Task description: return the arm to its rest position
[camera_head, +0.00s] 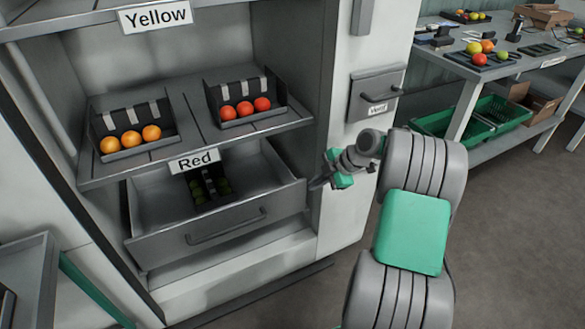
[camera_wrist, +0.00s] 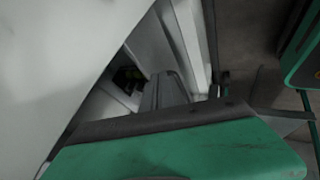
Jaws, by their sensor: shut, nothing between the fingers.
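My arm reaches from the lower right of the head view towards the cabinet. My gripper (camera_head: 318,183) is shut and empty, beside the right end of the open drawer (camera_head: 222,232). I cannot tell whether it touches the drawer or the cabinet. In the wrist view the green and dark gripper housing fills the lower part, and its fingertips are hard to make out. A dark tray (camera_head: 208,202) with dim green fruit lies inside the drawer; it also shows small in the wrist view (camera_wrist: 128,79).
The cabinet shelf (camera_head: 200,128) above holds a tray of orange tomatoes (camera_head: 131,138) and a tray of red ones (camera_head: 245,108). A shut drawer (camera_head: 378,92) is on the cabinet's right face. A table (camera_head: 460,70) with green crates below (camera_head: 443,122) stands right. Floor is clear at right.

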